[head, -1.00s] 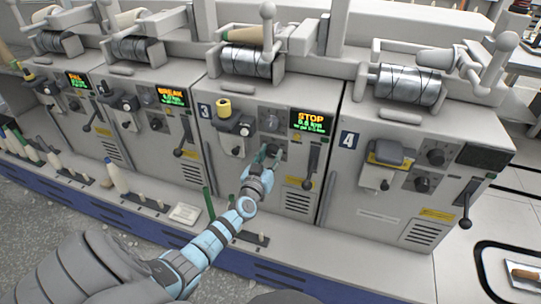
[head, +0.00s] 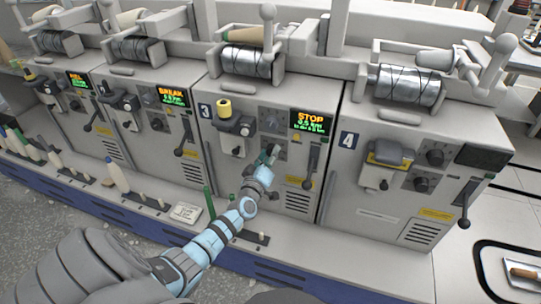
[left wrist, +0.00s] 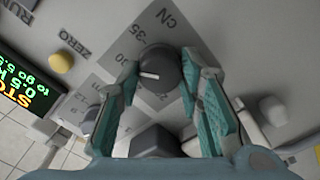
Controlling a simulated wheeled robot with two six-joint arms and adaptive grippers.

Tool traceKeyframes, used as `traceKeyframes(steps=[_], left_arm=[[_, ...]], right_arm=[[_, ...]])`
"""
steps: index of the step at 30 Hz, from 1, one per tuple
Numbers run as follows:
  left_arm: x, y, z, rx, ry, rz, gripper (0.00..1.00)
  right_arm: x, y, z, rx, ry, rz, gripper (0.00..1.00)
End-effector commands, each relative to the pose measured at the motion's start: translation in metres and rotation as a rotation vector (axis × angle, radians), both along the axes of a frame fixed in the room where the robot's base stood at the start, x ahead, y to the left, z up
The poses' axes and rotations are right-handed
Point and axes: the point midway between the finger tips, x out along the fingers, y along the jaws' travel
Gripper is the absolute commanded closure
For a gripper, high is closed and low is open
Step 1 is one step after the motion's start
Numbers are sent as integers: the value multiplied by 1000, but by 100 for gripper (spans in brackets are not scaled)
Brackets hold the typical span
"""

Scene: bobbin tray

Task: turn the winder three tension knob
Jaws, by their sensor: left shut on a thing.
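Winder three (head: 225,175) is the grey machine marked 3, with its screen (head: 311,121) reading STOP. My left gripper (head: 272,153) is at the lower knob on its front panel. In the left wrist view, the left gripper (left wrist: 160,80) has its teal fingers on both sides of the dark round tension knob (left wrist: 160,66), shut on it. The knob's white pointer line points left in that view. Scale marks including 25, 30, 35 and CN surround it. In the head view the gripper mostly hides this knob. My right gripper is not in view.
Winder three's upper knob (head: 271,119) is above the gripper, and a black lever (head: 312,160) hangs to its right. Winder four (head: 375,195) stands to the right. A yellow button (left wrist: 62,62) is near the knob in the wrist view. A ledge with bobbins runs below.

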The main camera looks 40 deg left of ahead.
Motion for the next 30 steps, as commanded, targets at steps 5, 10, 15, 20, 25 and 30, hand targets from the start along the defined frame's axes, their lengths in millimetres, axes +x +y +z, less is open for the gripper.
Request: traceKeyframes(steps=[5,10,15,20,25,30], left_arm=[[0,0,-1,-42,-12,0,95],[0,0,-1,-56,-16,-1,95],[0,0,-2,-57,-16,-1,95],[0,0,-2,-56,-16,-1,62],[0,0,-1,-55,-17,-1,46],[0,0,-1,-55,-18,0,46]], right_arm=[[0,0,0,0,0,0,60],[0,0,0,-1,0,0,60],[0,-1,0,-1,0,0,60],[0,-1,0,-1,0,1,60],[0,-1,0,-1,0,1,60],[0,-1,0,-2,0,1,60]])
